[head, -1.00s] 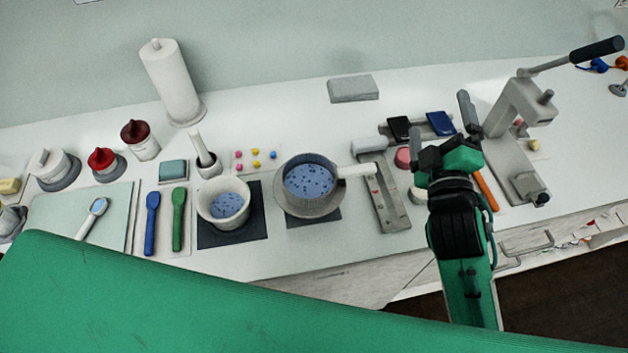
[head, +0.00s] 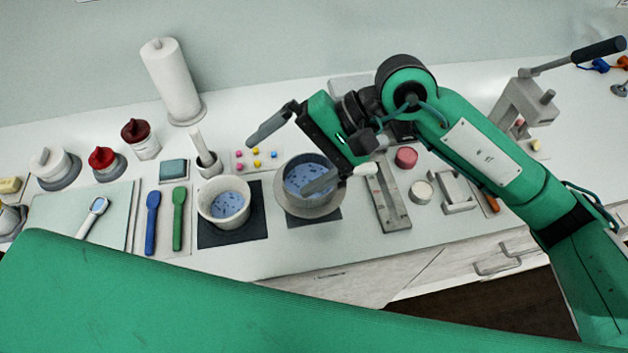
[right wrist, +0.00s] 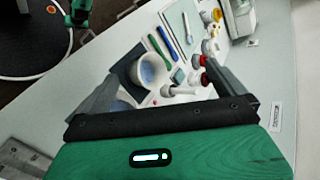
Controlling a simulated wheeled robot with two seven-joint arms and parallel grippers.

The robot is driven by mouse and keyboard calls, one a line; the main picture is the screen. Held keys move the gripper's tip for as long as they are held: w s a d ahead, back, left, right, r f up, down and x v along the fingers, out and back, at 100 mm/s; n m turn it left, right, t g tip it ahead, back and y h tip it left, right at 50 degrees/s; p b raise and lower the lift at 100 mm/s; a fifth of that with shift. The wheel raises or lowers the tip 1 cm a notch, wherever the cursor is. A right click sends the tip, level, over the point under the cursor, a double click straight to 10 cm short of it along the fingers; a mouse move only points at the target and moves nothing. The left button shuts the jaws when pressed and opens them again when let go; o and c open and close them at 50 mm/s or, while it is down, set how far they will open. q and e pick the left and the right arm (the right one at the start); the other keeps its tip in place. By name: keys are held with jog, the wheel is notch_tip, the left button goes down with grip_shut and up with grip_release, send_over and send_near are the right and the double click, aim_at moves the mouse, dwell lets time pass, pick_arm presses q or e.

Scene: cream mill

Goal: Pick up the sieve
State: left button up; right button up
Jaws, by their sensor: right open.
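The sieve (head: 325,164) is a round pan with blue speckled contents and a pale handle (head: 365,169) pointing right; it sits over a grey bowl (head: 312,211). My right gripper (head: 293,152) is open and empty above the sieve, with one finger across its contents in the picture and the other up to the left. The gripper hides part of the sieve's rim and handle. In the right wrist view the open fingers (right wrist: 165,76) show, and the left finger partly covers blue contents. My left gripper is not in view.
A white bowl (head: 217,216) of blue speckled stuff stands on a dark mat left of the sieve. A mortar with pestle (head: 207,164) and a tray of coloured dots (head: 246,161) are behind. A grey stand (head: 392,205) is to the right. The counter's front strip is clear.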

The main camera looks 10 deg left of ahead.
jog(key=w+d+f+n+t+h, duration=0.35)
jog(key=w+d+t+h, duration=0.25)
jog(key=w+d+h, duration=0.45)
jog(key=shift+y, duration=0.65)
jog(key=w+f+p, duration=0.1)
jog(key=f+p, duration=0.1)
jog(key=f, duration=0.2)
jog(key=f+p, duration=0.2)
jog(key=f, duration=0.2)
jog(key=w+f+p, duration=0.1)
jog(key=f+p, duration=0.1)
jog(key=f, duration=0.2)
jog(key=shift+w+a, duration=0.15)
jog(key=shift+w, duration=0.15)
jog(key=shift+f, duration=0.4)
jog(key=shift+w, duration=0.1)
jog(key=c, duration=1)
jog(key=shift+r, duration=0.2)
jog(key=shift+c, duration=0.2)
